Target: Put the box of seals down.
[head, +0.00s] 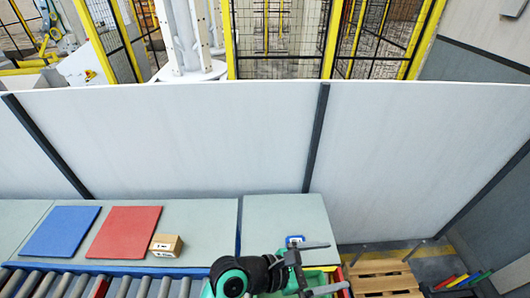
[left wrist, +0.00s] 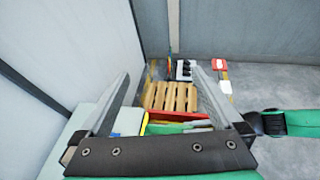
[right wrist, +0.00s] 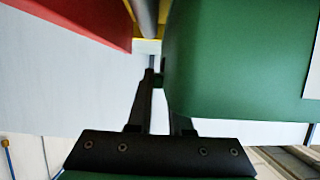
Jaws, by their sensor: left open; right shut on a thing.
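My left gripper (head: 322,267) is open and empty, low in the head view. Its spread fingers also show in the left wrist view (left wrist: 162,76). My right gripper (right wrist: 160,85) is shut on a large green box (right wrist: 235,60), taken to be the box of seals. The box fills the upper right of the right wrist view, with a pale patch at its right edge. It hides part of one finger. I cannot read any marking on it. Green surfaces also show below the left gripper in the head view, but I cannot tell whether they are this box.
A small cardboard box (head: 166,245) stands at the red mat's (head: 124,232) front right corner, with a blue mat (head: 61,231) to its left. Rollers (head: 55,284) run in front; a wooden pallet (head: 381,276) stands right.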

